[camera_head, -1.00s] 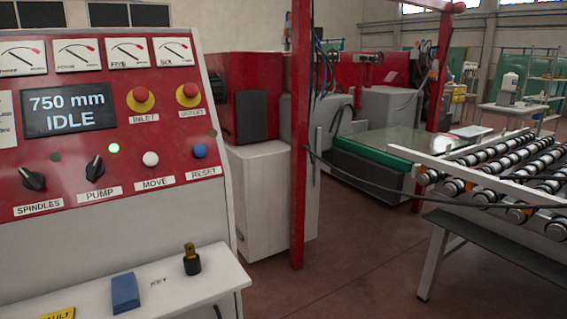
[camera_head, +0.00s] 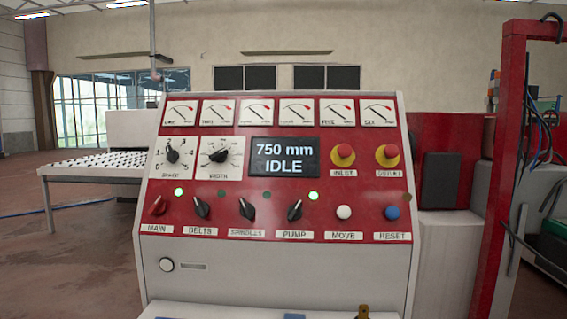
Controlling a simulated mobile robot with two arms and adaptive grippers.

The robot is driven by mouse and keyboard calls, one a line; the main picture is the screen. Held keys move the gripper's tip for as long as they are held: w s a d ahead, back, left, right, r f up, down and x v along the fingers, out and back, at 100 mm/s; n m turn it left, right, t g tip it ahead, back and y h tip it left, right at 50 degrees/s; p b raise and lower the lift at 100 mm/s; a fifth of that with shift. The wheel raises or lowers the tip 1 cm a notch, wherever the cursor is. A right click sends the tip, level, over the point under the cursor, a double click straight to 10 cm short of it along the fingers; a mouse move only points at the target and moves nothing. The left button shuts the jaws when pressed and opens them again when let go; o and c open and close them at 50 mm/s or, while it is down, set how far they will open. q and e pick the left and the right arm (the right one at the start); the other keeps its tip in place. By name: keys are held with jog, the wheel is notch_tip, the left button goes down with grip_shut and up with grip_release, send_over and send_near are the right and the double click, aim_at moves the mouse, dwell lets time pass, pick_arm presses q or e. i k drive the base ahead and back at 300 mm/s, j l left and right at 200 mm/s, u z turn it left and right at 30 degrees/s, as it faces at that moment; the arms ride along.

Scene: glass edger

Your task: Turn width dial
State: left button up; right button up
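The width dial (camera_head: 220,155) is a black pointer knob on a white scale plate, labelled WIDTH, in the upper middle-left of the red control panel (camera_head: 324,211). Its pointer tilts up to the right. The display (camera_head: 284,159) right of it reads "750 mm IDLE". The similar speed dial (camera_head: 172,156) sits to its left. Neither of my grippers shows in the head view.
Below the dials are the main (camera_head: 157,206), belts, spindles and pump switches, then the white move button (camera_head: 344,212) and blue reset button (camera_head: 392,213). Red inlet and outlet buttons sit right of the display. A red post (camera_head: 497,180) stands at right.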

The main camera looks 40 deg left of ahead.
aim_at(220, 157)
jog(key=u, duration=1.5)
